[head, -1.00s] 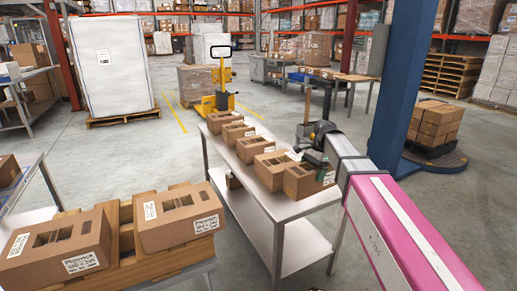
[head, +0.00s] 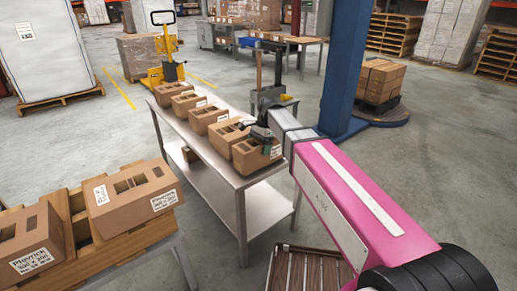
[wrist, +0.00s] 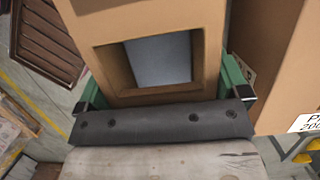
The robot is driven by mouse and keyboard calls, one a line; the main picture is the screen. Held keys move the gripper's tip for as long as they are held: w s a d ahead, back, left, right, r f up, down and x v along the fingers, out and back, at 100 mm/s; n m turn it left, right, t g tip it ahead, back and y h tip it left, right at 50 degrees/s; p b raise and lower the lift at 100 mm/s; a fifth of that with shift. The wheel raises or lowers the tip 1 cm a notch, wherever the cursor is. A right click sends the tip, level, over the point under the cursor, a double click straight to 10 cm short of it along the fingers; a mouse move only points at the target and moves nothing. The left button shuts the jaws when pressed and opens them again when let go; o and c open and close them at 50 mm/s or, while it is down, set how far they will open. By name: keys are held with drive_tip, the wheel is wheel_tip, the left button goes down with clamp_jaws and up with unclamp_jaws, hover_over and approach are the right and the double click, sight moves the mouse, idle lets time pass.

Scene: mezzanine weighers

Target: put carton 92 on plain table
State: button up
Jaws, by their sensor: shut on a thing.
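My gripper (head: 262,134) is at the near end of a steel table (head: 243,183). It is shut on the nearest brown carton (head: 252,159) of a row there. In the wrist view its green fingers stand on both sides of this carton (wrist: 117,79), which has a square opening in its top. The carton appears to be at table height; I cannot tell whether it touches the top. Its number is not readable, so I cannot tell whether it is carton 92. Another carton (wrist: 275,60) stands close beside it. Which table is the plain one is not clear.
Several cartons (head: 209,117) stand along the steel table. More cartons (head: 130,197) sit on a wooden stand at the lower left. A blue column (head: 343,70) rises behind my arm. A slatted wooden platform (head: 305,268) lies at the bottom. Open floor lies at right.

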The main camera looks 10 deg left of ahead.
drive_tip(key=shift+f, duration=0.6)
drive_tip(key=o, duration=1.2)
drive_tip(key=shift+f, duration=0.1)
drive_tip(key=v, duration=1.2)
drive_tip(key=shift+d, duration=0.1)
